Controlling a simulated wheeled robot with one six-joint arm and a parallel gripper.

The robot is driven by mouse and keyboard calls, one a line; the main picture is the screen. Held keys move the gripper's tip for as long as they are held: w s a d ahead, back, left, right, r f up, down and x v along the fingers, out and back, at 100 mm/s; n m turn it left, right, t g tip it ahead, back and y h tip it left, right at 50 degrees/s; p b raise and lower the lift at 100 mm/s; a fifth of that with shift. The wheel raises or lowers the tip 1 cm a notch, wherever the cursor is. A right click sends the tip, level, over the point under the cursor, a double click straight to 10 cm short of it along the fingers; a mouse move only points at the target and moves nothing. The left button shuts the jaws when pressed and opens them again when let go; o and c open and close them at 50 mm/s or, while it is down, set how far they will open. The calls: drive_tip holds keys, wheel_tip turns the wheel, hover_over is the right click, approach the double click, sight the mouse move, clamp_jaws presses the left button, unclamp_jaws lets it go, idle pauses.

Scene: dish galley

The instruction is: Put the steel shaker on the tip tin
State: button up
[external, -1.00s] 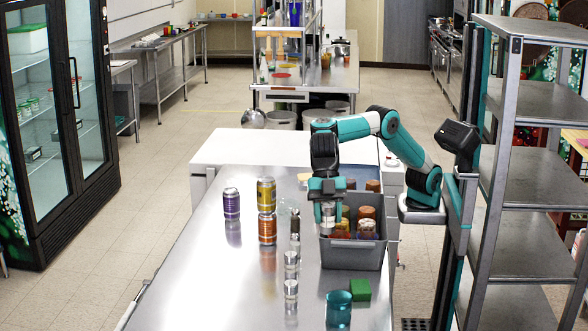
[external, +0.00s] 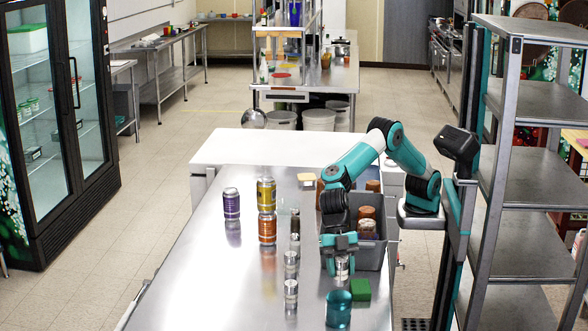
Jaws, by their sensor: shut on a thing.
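My gripper (external: 341,262) points down over the steel counter and is shut on a small steel shaker (external: 342,271). The fingers cover part of the shaker. A teal cylindrical tin (external: 338,310), which looks like the tip tin, stands on the counter just in front of the gripper. The held shaker is behind the tin in the picture; I cannot tell its exact height above the counter. Two similar steel shakers, one (external: 291,264) behind the other (external: 291,294), stand on the counter to the left.
A green block (external: 360,290) sits right beside the teal tin. A grey bin (external: 371,256) with brown-topped jars is behind my gripper. A purple can (external: 231,203), a yellow can (external: 266,193) and an orange can (external: 267,229) stand to the left. The counter's left front is clear.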

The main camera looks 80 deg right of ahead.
sight(340, 279)
drive_tip(key=shift+f, duration=2.1)
drive_tip(key=shift+f, duration=0.2)
drive_tip(key=o, duration=1)
drive_tip(key=shift+c, duration=0.2)
drive_tip(key=shift+r, duration=0.15)
drive_tip(key=shift+d+r, duration=0.1)
drive_tip(key=shift+r, duration=0.1)
drive_tip(key=v, duration=1.1)
drive_tip(key=shift+d+r+b, duration=0.15)
drive_tip(key=shift+r+b, duration=0.15)
drive_tip(key=shift+b, duration=0.05)
